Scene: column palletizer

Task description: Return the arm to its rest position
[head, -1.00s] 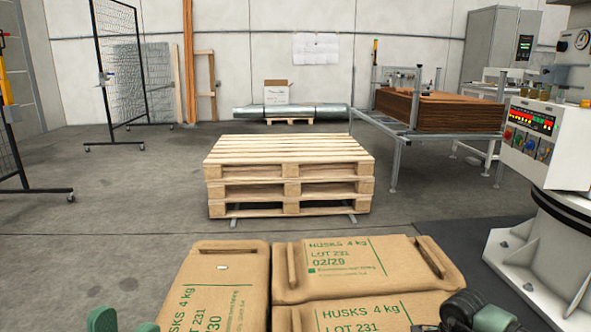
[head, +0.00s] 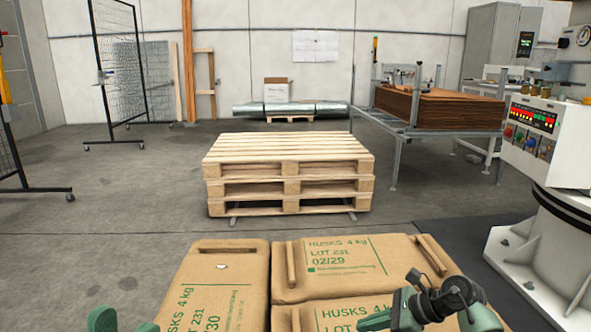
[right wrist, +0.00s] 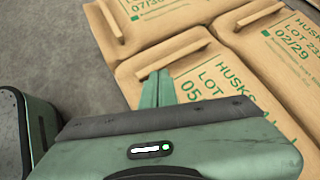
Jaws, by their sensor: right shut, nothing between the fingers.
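My right gripper (head: 366,323) is at the lower right of the head view, over the front right sack. Its two green fingers lie together and empty in the right wrist view (right wrist: 157,88), over a brown sack (right wrist: 205,85) near that sack's raised handle strip. My left gripper (head: 125,324) shows only in part at the bottom left edge of the head view. Its two green finger parts stand apart with nothing seen between them. The rest of both arms is mostly cut off or hidden.
Several brown HUSKS sacks (head: 330,265) fill the near foreground under the right gripper. A stack of wooden pallets (head: 288,170) stands beyond on open floor. A white control cabinet (head: 545,140) is at the right, and a mesh fence (head: 120,70) at the back left.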

